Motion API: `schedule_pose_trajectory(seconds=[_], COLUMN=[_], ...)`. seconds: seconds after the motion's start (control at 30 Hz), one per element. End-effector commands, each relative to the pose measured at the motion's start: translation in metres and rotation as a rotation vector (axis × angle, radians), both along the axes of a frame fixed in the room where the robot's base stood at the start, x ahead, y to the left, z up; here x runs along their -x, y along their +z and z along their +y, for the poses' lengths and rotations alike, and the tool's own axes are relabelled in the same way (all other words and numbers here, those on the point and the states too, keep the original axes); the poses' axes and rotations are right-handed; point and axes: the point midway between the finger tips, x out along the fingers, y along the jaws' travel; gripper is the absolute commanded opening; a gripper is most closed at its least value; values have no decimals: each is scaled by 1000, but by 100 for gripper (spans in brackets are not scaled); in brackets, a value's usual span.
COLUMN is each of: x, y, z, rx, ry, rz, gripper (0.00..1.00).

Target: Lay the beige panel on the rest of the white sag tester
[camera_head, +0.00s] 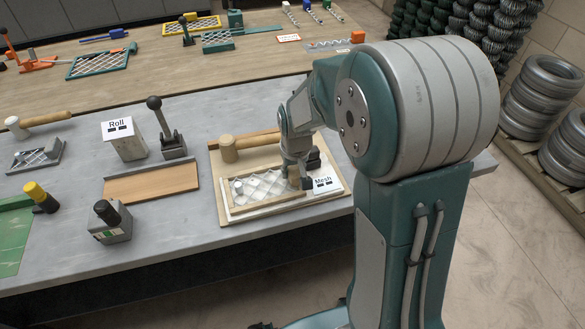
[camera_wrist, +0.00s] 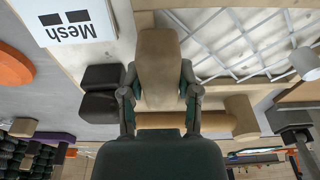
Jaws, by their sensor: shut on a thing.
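The beige panel (camera_head: 268,203) is a tan-framed rectangle of silver diamond mesh lying flat on a pale board on the near table; its mesh also shows in the wrist view (camera_wrist: 228,42). My gripper (camera_head: 298,182) is over the right end of the panel. In the wrist view my gripper (camera_wrist: 158,92) is shut on a tan rounded grip (camera_wrist: 158,65) at the panel's end. A white cylinder (camera_head: 238,187) stands at the panel's left end. I cannot tell for sure which part is the white sag tester; the gripper hides some of the right end.
A "Mesh" card (camera_head: 323,184) and dark blocks (camera_wrist: 103,88) are close to my gripper. A wooden mallet (camera_head: 230,150) lies behind the panel. A "Roll" box (camera_head: 124,140), a lever tool (camera_head: 172,147) and a wooden board (camera_head: 150,187) are to the left.

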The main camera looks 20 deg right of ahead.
Motion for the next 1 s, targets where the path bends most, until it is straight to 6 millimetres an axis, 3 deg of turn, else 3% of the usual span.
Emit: schedule_pose_trajectory(seconds=[0.27, 0.3, 0.37, 0.77, 1.0], x=[0, 0, 0, 0, 4], y=[-5, -4, -4, -4, 28], z=[0, 0, 0, 0, 0], rx=[0, 0, 0, 0, 0], ry=[0, 0, 0, 0, 0], rz=[-1, -1, -1, 0, -6], gripper=[0, 60, 82, 82, 82])
